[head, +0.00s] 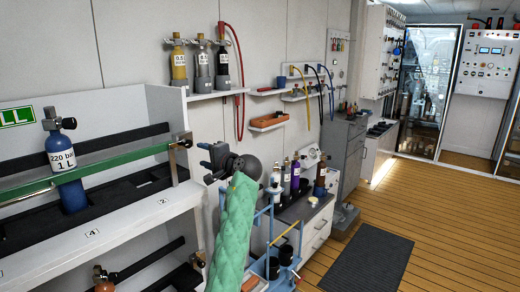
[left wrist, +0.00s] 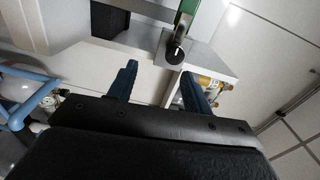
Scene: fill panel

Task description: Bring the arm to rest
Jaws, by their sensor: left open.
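My left arm, in a green sleeve (head: 233,235), rises from the bottom middle of the head view. My left gripper (head: 207,164) is at its upper end, in front of the wall and right of the white rack (head: 165,205). Its dark blue fingers also show in the left wrist view (left wrist: 159,70), spread apart with nothing between them. Beyond them are a pale panel edge and a round dark knob (left wrist: 175,54) at the end of a green bar. My right gripper is not in view.
A blue cylinder (head: 68,165) stands in the rack behind a green bar (head: 95,172). Several cylinders stand on a wall shelf (head: 215,92). A blue-framed cart (head: 262,232) is close right of my arm. The wooden floor (head: 440,220) at right is mostly clear, with a dark mat (head: 368,262).

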